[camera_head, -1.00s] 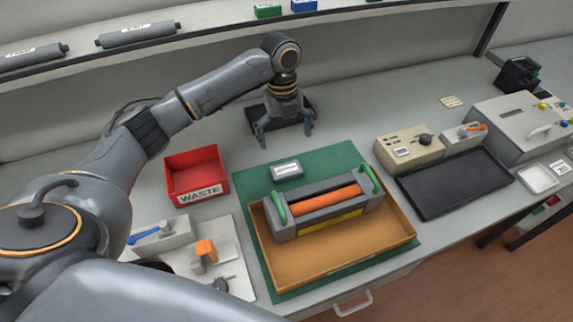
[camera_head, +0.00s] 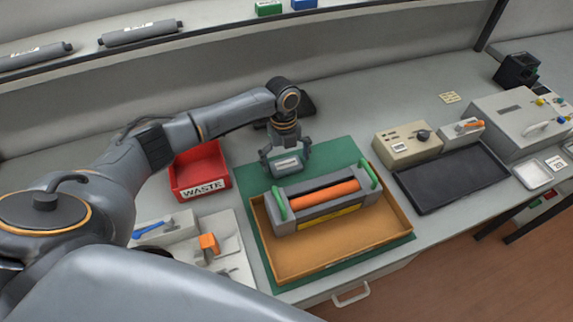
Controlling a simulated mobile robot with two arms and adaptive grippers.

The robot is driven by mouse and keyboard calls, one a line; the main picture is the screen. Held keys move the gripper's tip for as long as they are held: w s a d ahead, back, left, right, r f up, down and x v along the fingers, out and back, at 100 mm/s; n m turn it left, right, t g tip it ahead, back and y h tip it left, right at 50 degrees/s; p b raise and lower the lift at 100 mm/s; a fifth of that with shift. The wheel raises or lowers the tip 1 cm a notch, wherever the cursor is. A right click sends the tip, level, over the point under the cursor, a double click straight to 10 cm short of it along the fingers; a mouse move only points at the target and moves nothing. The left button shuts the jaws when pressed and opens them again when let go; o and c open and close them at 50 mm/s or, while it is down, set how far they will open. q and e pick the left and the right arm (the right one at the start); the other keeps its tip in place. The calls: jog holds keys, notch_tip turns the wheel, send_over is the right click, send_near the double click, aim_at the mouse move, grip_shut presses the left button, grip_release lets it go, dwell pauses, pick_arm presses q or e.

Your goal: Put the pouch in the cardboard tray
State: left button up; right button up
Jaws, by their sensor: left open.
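The pouch (camera_head: 287,167) is a small grey-white packet on the green mat (camera_head: 340,152), behind the cardboard tray. My left gripper (camera_head: 286,173) is open, with its fingers on either side of the pouch; I cannot tell whether they touch it. The cardboard tray (camera_head: 290,264) is brown and shallow, on the green mat. A grey toner cartridge (camera_head: 325,199) with an orange roller and green end handles sits across the tray's back part. The tray's front part is bare. My right gripper is not in view.
A red WASTE bin (camera_head: 199,172) stands left of the mat. A pale tool holder (camera_head: 215,242) is at the front left. A beige box (camera_head: 407,147) and a dark flat tray (camera_head: 452,178) lie to the right. A shelf (camera_head: 220,30) runs along the back.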

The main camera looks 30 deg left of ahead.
pick_arm(q)
jog(key=c, duration=1)
jog(key=shift+r, duration=0.1)
